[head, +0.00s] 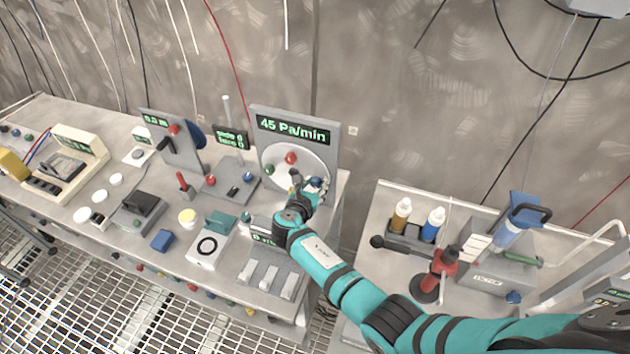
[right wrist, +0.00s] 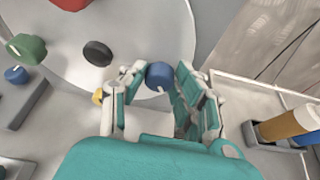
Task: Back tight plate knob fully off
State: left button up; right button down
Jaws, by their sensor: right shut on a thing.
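An upright panel (head: 328,145) at the back right of the bench has a green display reading 45 Pa/min. A pale round plate (head: 283,155) on it carries a red knob (head: 290,158), a green knob (head: 269,170) and other knobs. The right wrist view shows a black knob (right wrist: 97,53) left of my fingers and a blue knob (right wrist: 158,75) between the fingertips. My right gripper (head: 307,184) is at the lower right of the plate, its fingers (right wrist: 160,82) closed on the blue knob. The gripper partly hides the plate's lower edge. My left gripper is out of view.
A second table at the right holds bottles (head: 401,215) and a red-handled tool (head: 444,262). My right arm passes over the gap between the tables.

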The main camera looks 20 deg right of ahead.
jog(key=shift+n+g, duration=0.3)
jog(key=shift+n, duration=0.1)
jog(key=c, duration=1)
grip_release()
notch_tip(320, 180, up, 10)
jog(key=shift+f, duration=0.1)
